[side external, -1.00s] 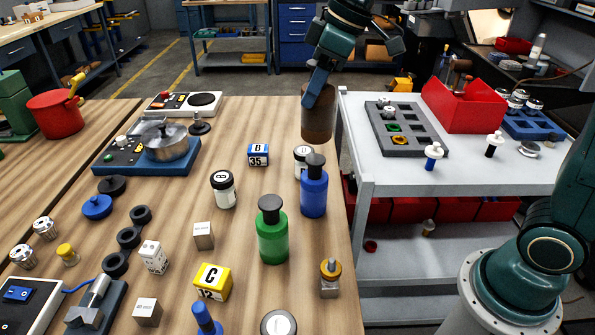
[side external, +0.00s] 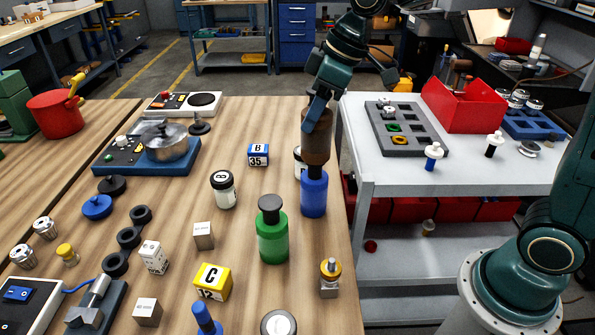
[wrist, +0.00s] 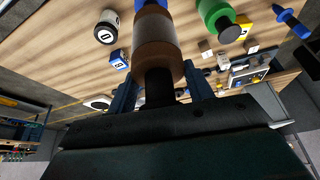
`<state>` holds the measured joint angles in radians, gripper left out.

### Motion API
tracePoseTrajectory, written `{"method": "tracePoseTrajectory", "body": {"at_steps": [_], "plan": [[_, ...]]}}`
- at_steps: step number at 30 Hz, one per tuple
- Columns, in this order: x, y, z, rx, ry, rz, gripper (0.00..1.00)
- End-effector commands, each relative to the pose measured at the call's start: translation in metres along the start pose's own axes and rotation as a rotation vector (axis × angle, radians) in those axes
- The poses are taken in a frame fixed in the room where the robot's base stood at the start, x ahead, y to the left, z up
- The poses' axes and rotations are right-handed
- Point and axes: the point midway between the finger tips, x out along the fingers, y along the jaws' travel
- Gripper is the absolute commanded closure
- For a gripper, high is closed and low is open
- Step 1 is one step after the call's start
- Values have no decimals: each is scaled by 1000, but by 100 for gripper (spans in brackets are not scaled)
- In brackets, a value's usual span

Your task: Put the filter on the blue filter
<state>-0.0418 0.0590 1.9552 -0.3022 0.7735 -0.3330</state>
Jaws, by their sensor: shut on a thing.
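The filter I hold is a brown cylinder (side external: 316,148) with a dark neck, upright in the side view. It also fills the upper middle of the wrist view (wrist: 157,45). My gripper (side external: 318,113) is shut on its upper end. The blue filter (side external: 314,196) is a blue bottle shape standing on the wooden table near its right edge. I cannot tell whether the two touch. A bit of blue shows past the brown filter in the wrist view.
A green filter (side external: 272,238) with a dark cap stands close in front on the left. A white jar partly shows behind the blue filter, and another jar (side external: 223,190) stands to the left. A grey cart (side external: 460,172) is on the right.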

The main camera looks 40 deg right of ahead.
Motion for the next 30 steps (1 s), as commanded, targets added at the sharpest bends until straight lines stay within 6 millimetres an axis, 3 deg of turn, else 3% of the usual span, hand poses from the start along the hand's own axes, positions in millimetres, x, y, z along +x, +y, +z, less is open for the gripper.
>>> {"method": "tracePoseTrajectory", "body": {"at_steps": [5, 6, 9, 22, 30], "plan": [[3, 0, 1, 0, 0, 0, 78], [3, 0, 1, 0, -1, 0, 41], [3, 0, 1, 0, 0, 0, 27], [-2, 0, -1, 0, 2, 1, 27], [-29, 1, -1, 1, 5, 3, 27]]}}
